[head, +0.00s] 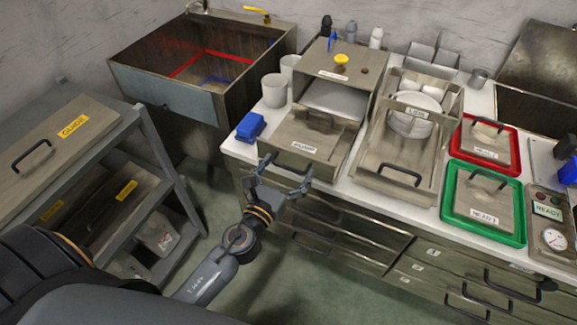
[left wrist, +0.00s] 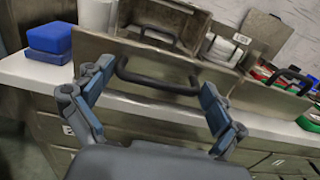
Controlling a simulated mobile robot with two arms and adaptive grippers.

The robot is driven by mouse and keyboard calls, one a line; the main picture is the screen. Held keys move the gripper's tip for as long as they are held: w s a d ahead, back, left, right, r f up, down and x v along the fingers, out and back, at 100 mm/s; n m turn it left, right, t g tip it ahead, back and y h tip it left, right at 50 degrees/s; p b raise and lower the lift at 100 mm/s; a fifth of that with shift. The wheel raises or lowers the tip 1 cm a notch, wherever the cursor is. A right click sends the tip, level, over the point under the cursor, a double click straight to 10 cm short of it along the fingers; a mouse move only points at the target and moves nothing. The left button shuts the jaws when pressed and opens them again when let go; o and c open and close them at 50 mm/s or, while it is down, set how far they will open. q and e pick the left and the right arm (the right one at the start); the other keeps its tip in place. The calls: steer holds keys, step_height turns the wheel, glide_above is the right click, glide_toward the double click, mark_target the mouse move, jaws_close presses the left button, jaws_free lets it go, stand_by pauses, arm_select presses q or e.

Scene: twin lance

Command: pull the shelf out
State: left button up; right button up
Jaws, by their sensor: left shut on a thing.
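The shelf (head: 318,133) is a brown metal drawer-like piece at the front of a box with a yellow knob (head: 341,59) on the counter. It reaches forward from the box opening, and a small label is on it. Its dark bar handle (head: 286,168) is at the front edge; the handle also shows in the left wrist view (left wrist: 158,82). My left gripper (head: 285,176) is at this front handle, its fingers (left wrist: 153,92) spread to either side of the bar and shut on it lengthwise. My right gripper is not in view.
A blue block (head: 250,126) and white cups (head: 274,90) stand left of the box. A second unit with white dishes (head: 415,115) is to the right, then red (head: 485,145) and green (head: 483,205) trays. A grey rack (head: 150,140) stands at the left. Drawers with handles are below the counter.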

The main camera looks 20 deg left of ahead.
arm_select(q)
steer(key=o, duration=1.3)
steer(key=shift+s+f, duration=0.1)
steer(key=shift+f, duration=0.05)
steer(key=shift+s, duration=0.2)
steer(key=s, duration=1.2)
steer(key=shift+a, duration=0.2)
steer(key=s+a+f+n+g+y, duration=0.1)
steer(key=s+a+f+n+g, duration=0.3)
steer(key=f, duration=0.6)
steer(key=s+f+n+g, duration=0.1)
steer(key=f+n+g, duration=0.1)
steer(key=f+n, duration=0.65)
steer(key=s+a+f+n+g+y, duration=0.1)
steer(key=s+a+f+n+g, duration=0.15)
steer(key=f, duration=1.05)
steer(key=s+d+f+n+g, duration=0.1)
steer(key=s+f+n+g, duration=0.1)
steer(key=s+f+n, duration=0.4)
steer(key=s+d+f+n+g+h, duration=0.1)
steer(key=s+f+n+g, duration=0.2)
steer(key=s+f+n, duration=0.3)
steer(key=s+d+f+n+g, duration=0.2)
steer(key=s+f+n, duration=0.4)
steer(key=s, duration=0.5)
steer(key=shift+f+n+g, duration=0.35)
steer(key=shift+n+g, duration=0.15)
steer(key=shift+g, duration=0.25)
